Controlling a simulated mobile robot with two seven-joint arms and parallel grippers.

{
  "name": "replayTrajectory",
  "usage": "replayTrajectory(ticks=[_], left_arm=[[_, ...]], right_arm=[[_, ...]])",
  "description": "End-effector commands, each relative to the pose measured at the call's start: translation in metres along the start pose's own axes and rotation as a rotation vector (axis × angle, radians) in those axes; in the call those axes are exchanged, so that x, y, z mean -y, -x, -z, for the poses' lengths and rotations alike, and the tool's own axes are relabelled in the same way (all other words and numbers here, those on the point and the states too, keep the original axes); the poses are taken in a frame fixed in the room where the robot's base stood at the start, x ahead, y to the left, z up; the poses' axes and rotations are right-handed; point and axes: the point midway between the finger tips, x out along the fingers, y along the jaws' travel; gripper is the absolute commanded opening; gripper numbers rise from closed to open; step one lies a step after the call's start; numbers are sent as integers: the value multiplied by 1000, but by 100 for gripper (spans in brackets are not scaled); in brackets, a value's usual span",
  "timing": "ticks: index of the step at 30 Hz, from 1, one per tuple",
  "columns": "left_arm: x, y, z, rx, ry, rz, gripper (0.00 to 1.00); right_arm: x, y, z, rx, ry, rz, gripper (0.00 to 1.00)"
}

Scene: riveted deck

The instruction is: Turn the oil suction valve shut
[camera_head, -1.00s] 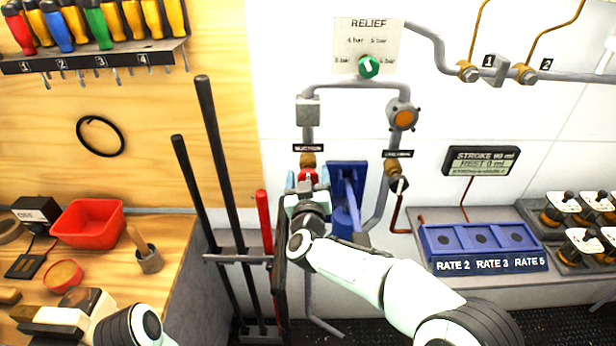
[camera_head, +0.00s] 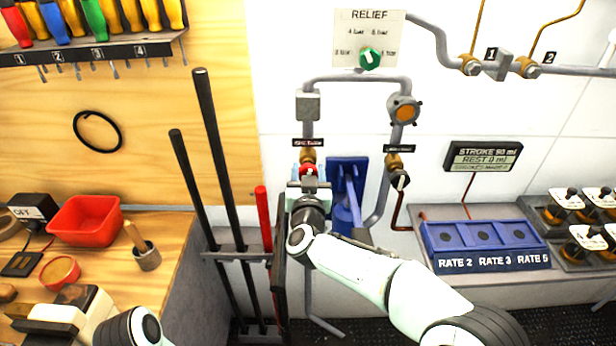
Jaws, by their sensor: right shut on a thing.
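The oil suction valve is the brass valve (camera_head: 308,157) on the left pipe, under a small black label (camera_head: 308,142). Its red handle (camera_head: 308,169) shows just above my right gripper. My right gripper (camera_head: 309,180) comes from below and is shut on the red handle, with light blue fingertips on either side of it. The gripper body hides the lower part of the handle, so its exact angle is hard to tell. Only a part of my left arm shows at the bottom left; the left gripper is out of view.
A second valve with a black handle (camera_head: 400,180) sits on the right pipe. A blue pump lever (camera_head: 348,200) stands close right of my gripper. Black bars and a red one stand in a rack (camera_head: 235,257) at left. A blue rate box (camera_head: 485,245) is at right.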

Motion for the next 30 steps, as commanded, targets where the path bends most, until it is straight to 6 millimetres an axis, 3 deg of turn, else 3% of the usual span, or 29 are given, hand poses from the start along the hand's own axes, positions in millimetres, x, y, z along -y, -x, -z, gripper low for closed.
replayTrajectory(ticks=[17, 30], left_arm=[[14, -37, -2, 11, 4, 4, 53], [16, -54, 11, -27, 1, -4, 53]], right_arm=[[-2, 0, -1, -4, -551, -1, 20], [-2, 0, -1, -4, -964, 0, 20]])
